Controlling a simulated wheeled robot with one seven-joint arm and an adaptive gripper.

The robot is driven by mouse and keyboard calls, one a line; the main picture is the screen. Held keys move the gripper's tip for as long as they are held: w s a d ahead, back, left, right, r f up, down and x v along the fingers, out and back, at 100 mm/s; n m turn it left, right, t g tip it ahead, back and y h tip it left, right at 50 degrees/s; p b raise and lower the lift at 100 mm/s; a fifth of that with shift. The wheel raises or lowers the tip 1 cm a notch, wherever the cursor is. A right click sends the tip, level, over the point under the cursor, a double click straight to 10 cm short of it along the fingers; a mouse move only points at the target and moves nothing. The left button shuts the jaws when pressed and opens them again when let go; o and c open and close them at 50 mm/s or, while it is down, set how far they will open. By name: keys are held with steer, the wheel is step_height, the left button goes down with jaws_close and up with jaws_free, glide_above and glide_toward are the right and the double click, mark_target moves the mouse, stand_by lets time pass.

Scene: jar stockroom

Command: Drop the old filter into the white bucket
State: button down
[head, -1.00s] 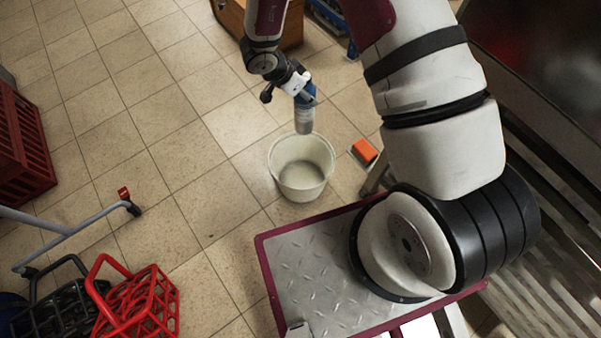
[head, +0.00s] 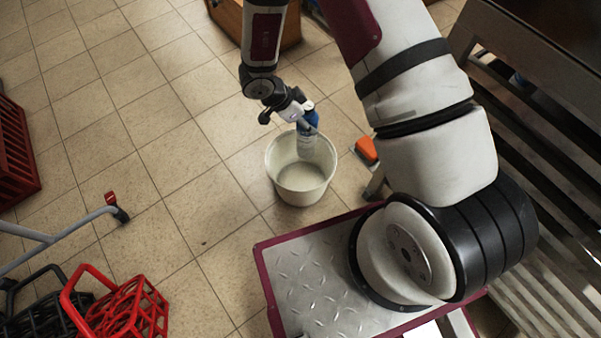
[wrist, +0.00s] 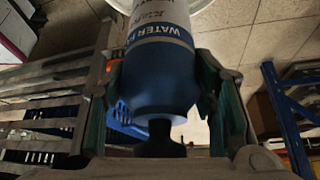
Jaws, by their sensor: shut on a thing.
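The old filter (head: 305,143) is a cylinder with a blue cap end and a pale body. In the wrist view, the filter (wrist: 160,72) shows a "WATER" label and sits between both fingers. My gripper (head: 306,118) is shut on its blue end, and the pale end points down. The white bucket (head: 283,172) stands upright on the floor. The filter's lower end overlaps the back part of the bucket's opening in the head view; I cannot tell whether it is below the rim. The bucket looks empty. Its pale rim shows at the top of the wrist view.
An orange object (head: 366,149) lies on the floor right of the bucket. Red (head: 130,308) and black baskets are at lower left, near a grey rail (head: 60,236). A red crate (head: 15,155) is at far left. A slatted bench (head: 530,130) is at right. Tiled floor left of the bucket is clear.

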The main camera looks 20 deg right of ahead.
steer(key=shift+f+b, duration=2.25)
steer(key=shift+b, duration=0.1)
steer(key=c, duration=0.6)
jaws_free()
steer(key=v, duration=1.2)
